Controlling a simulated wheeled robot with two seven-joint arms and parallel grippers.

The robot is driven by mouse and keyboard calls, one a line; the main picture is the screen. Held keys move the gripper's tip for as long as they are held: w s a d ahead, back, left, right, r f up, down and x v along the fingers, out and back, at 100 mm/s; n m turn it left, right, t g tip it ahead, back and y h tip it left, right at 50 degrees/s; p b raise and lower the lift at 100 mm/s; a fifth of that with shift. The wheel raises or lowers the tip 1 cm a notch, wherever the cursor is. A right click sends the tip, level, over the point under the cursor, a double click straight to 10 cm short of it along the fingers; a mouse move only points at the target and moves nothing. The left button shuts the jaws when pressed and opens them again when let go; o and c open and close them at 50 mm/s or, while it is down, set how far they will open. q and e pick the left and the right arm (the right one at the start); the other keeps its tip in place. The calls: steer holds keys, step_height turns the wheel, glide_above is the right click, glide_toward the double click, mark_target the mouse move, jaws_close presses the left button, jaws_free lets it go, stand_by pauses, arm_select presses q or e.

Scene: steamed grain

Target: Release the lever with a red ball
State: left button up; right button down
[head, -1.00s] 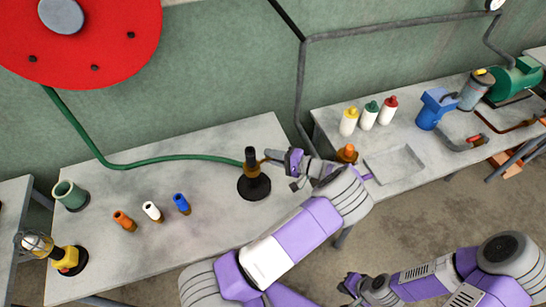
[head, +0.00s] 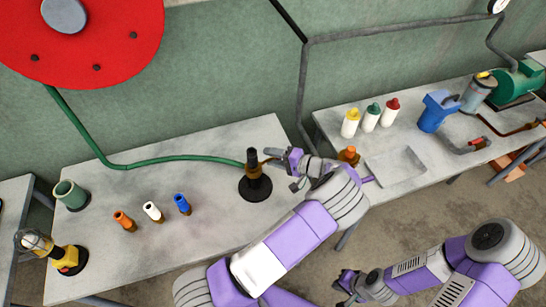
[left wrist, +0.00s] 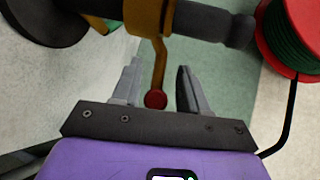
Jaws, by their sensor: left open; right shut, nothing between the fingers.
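The lever (left wrist: 158,65) is a thin brass-coloured rod with a red ball (left wrist: 155,98) at its end, in the left wrist view. It comes from a brass-coloured fitting (left wrist: 150,15) on a dark stand. In the head view the black stand (head: 255,187) is on the near table, with the green hose running to it. My left gripper (left wrist: 158,90) is open, with one finger on each side of the ball and visible gaps between. In the head view my left gripper (head: 277,158) is just right of the stand's top. My right gripper (head: 345,287) is shut and empty, low in the picture.
Orange, white and blue bottles (head: 153,211) stand left of the stand. A green cup (head: 70,194) and a caged lamp (head: 38,243) are at the table's left. A second table (head: 330,125) on the right holds bottles, a tray and machines.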

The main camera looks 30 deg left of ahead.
arm_select(q)
steer(key=v, duration=0.7)
steer(key=shift+d, duration=0.25)
steer(key=shift+r, duration=0.15)
